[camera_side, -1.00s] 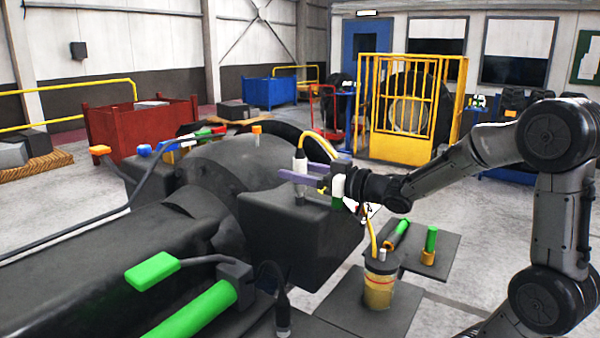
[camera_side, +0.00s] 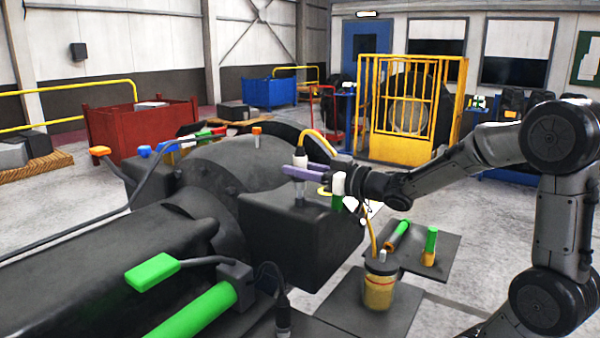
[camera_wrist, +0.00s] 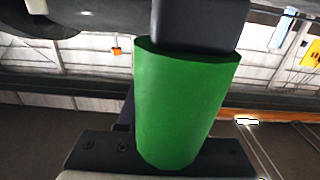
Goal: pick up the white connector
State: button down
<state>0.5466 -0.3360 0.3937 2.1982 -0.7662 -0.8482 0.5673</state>
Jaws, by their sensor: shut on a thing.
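The white connector (camera_side: 300,157) stands upright in the side view, with a yellow cable (camera_side: 322,140) rising from its top and curving right behind my gripper. My gripper (camera_side: 298,173) has purple fingers and is shut on the connector's body, with its white top showing above them. Below the fingers a pale grey stem (camera_side: 299,192) reaches down toward the top of a dark block (camera_side: 290,235); I cannot tell whether it is part of the connector or a seat. The connector and fingertips do not show in the wrist view.
A green cylinder (camera_wrist: 185,105) fills the middle of the wrist view. A yellowish canister (camera_side: 379,292) stands on a dark plate at lower right, a yellow cable hanging to it. A green bar (camera_side: 195,310) is at front left.

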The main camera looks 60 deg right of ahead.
notch_tip(320, 180, up, 2)
jog(key=shift+r, duration=0.2)
jog(key=s+a+r, duration=0.3)
jog(key=s+r, duration=0.7)
jog(key=s, duration=0.3)
jog(key=shift+a, duration=0.35)
